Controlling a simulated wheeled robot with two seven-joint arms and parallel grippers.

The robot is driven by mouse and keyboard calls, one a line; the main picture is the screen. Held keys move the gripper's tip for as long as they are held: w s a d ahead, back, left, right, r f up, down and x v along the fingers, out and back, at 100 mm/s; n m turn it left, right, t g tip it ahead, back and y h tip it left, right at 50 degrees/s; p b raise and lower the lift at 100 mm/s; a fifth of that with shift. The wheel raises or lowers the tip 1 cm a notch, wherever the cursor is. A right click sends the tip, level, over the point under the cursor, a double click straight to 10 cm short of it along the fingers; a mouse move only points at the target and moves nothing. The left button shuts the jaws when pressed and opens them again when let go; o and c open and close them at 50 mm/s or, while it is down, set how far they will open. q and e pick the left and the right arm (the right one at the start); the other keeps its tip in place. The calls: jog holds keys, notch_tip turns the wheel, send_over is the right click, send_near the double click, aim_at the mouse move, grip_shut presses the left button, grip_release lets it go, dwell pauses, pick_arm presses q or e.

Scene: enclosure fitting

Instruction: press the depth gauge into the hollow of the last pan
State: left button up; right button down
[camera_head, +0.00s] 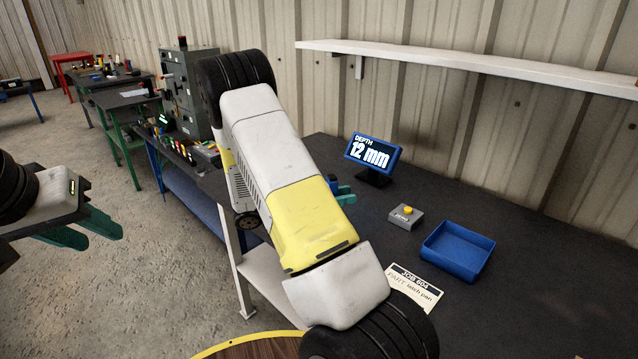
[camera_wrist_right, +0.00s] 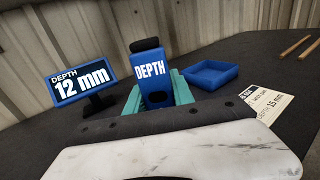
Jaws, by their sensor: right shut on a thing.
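The depth gauge (camera_wrist_right: 152,72) is a blue block marked DEPTH with a black top. It stands between the teal fingers of my right gripper (camera_wrist_right: 155,97), which is shut on it above the dark bench. In the head view my right arm hides most of it; a blue bit (camera_head: 335,183) shows beside a teal fingertip. My left gripper (camera_head: 82,230) is open and empty at the left, over the floor. The display (camera_head: 373,153) reads DEPTH 12 mm. I cannot make out a pan with a hollow in either view.
A job card (camera_head: 416,287) reads latch pan; in the wrist view it also shows 15 mm. A white shelf (camera_head: 470,64) runs along the wall.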

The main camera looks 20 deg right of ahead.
jog(key=shift+f, duration=3)
jog(key=shift+f, duration=0.3)
notch_tip(320, 180, up, 7)
dwell(0.5)
jog(key=shift+r, duration=0.1)
dwell(1.1)
